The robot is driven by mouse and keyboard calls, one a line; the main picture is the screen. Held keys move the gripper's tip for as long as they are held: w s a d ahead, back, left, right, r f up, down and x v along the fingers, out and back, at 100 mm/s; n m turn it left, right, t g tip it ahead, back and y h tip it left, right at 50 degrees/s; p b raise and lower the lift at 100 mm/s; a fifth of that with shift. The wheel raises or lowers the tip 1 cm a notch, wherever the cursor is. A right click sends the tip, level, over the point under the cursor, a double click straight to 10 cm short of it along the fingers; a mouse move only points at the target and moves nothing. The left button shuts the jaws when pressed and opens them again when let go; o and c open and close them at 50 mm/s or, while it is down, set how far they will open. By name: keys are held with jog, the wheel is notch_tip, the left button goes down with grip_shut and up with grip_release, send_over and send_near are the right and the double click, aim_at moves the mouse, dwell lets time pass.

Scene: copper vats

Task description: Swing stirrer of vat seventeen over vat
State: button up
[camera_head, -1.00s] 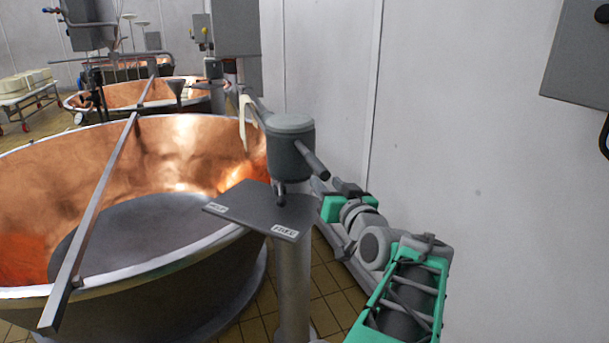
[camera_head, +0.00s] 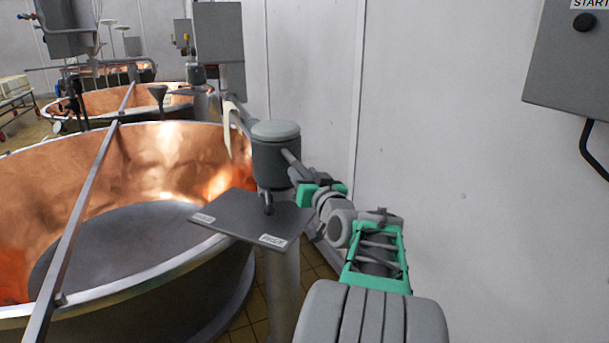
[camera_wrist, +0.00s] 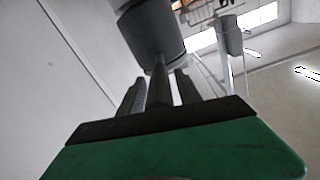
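The stirrer post of the near vat has a grey cylindrical head (camera_head: 275,155) above a flat grey plate (camera_head: 245,212) with two white labels, too blurred to read now. A small dark lever (camera_head: 267,203) hangs below the head over the plate. A dark handle bar (camera_head: 292,163) sticks out of the head toward my gripper (camera_head: 305,188). In the wrist view, the bar (camera_wrist: 159,85) runs between the two fingers of my gripper (camera_wrist: 158,90), with gaps on both sides. The copper vat (camera_head: 150,165) stands left of the post. No vat number is legible.
A metal beam (camera_head: 75,215) crosses the near vat. A second copper vat (camera_head: 130,98) stands behind it. A pale wall (camera_head: 430,150) closes the right side, with a grey control box (camera_head: 570,60) at upper right. Tiled floor shows between vat and wall.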

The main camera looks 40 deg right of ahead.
grip_shut()
dwell(1.2)
